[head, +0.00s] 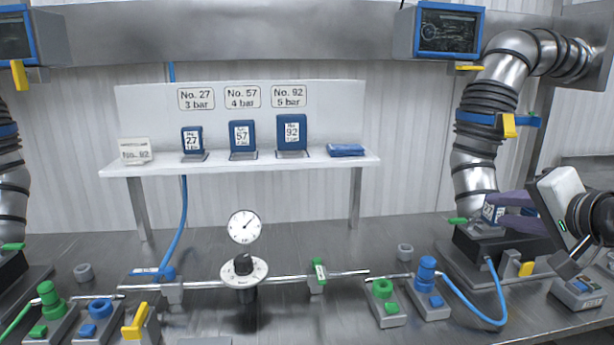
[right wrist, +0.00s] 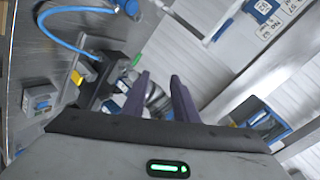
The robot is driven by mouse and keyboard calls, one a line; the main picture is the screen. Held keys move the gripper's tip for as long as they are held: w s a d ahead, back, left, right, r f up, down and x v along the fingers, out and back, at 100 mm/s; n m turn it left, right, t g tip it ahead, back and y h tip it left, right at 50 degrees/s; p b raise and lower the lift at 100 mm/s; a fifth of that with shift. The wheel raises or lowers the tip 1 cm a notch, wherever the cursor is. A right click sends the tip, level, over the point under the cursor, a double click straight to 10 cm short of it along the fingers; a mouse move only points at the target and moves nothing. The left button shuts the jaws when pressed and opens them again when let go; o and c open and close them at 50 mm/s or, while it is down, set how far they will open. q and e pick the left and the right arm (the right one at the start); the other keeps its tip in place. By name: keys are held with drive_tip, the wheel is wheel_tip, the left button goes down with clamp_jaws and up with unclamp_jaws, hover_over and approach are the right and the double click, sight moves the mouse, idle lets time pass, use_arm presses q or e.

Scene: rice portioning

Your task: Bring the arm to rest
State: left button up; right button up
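My right gripper (head: 503,211) reaches in from the right in the head view, beside the right-hand station. Its two purple fingers stand apart in the right wrist view (right wrist: 160,82), with no object clearly held between them. A small blue block labelled 27 (head: 490,212) sits in the black holder (head: 480,245) under the right metal duct, close to the fingertips. Whether the fingers touch it I cannot tell. My left gripper is in no view.
A white shelf (head: 240,168) bears blue blocks 27 (head: 192,139), 57 (head: 242,135) and 92 (head: 291,132), and a folded blue item (head: 345,150). A dial gauge (head: 244,227) stands mid-bench. A blue hose (head: 475,310) loops near the right station. A small grey-blue device (head: 578,292) sits below my gripper.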

drive_tip(key=s+a+f+n+g, duration=0.2)
drive_tip(key=s+a+f, duration=0.15)
drive_tip(key=f, duration=0.45)
drive_tip(key=s+a+f+n+g, duration=0.15)
drive_tip(key=s+f, duration=0.25)
drive_tip(key=f, duration=0.4)
drive_tip(key=s+a+f+n+g, duration=0.2)
drive_tip(key=s+a+f+n, duration=0.1)
drive_tip(key=f, duration=0.5)
drive_tip(key=s+a+f+n+g, duration=0.1)
drive_tip(key=s+a+f+n, duration=0.1)
drive_tip(key=s+f, duration=0.35)
drive_tip(key=s+a+f+n+g, duration=0.2)
drive_tip(key=s+a+f+n, duration=0.1)
drive_tip(key=s, duration=0.6)
drive_tip(key=s+a+f+n+g, duration=0.1)
drive_tip(key=s+a+f+n, duration=0.1)
drive_tip(key=s+f, duration=0.45)
drive_tip(key=w+a+f+t+y, duration=0.2)
drive_tip(key=a+f+t, duration=0.2)
drive_tip(key=f, duration=0.6)
drive_tip(key=shift+a+f+t, duration=0.35)
drive_tip(key=shift+a+f, duration=0.05)
drive_tip(key=shift+a, duration=0.3)
drive_tip(key=shift+w, duration=0.1)
